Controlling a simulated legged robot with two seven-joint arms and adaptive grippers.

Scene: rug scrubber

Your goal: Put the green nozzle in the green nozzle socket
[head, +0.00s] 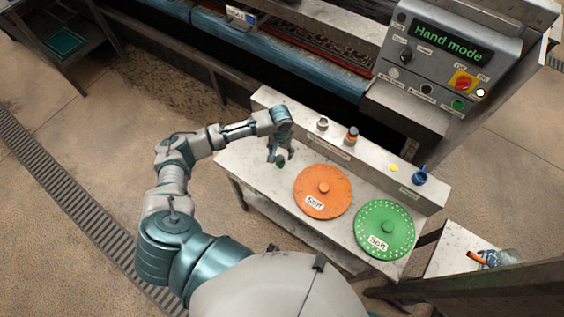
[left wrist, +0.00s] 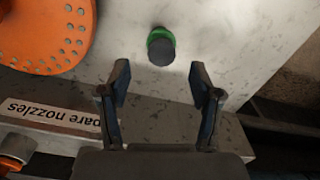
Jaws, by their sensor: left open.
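The green nozzle (left wrist: 160,46) stands on the pale table top, showing a dark round end and a green body around it. In the head view the green nozzle (head: 280,164) is small and partly hidden by my left gripper. My left gripper (head: 281,153) is open above the table's left end. In the left wrist view its two fingers (left wrist: 160,82) are apart and empty, with the nozzle beyond the fingertips, roughly centred between them. I cannot make out the green nozzle socket. My right gripper is not in view.
An orange "Stiff" disc (head: 318,203) and a green "Soft" disc (head: 372,240) lie on the table. The raised back ledge (head: 372,154) holds a grey cylinder (head: 322,123), an orange-and-dark nozzle (head: 351,137) and a blue piece (head: 419,178). A control panel (head: 440,60) reads "Hand mode".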

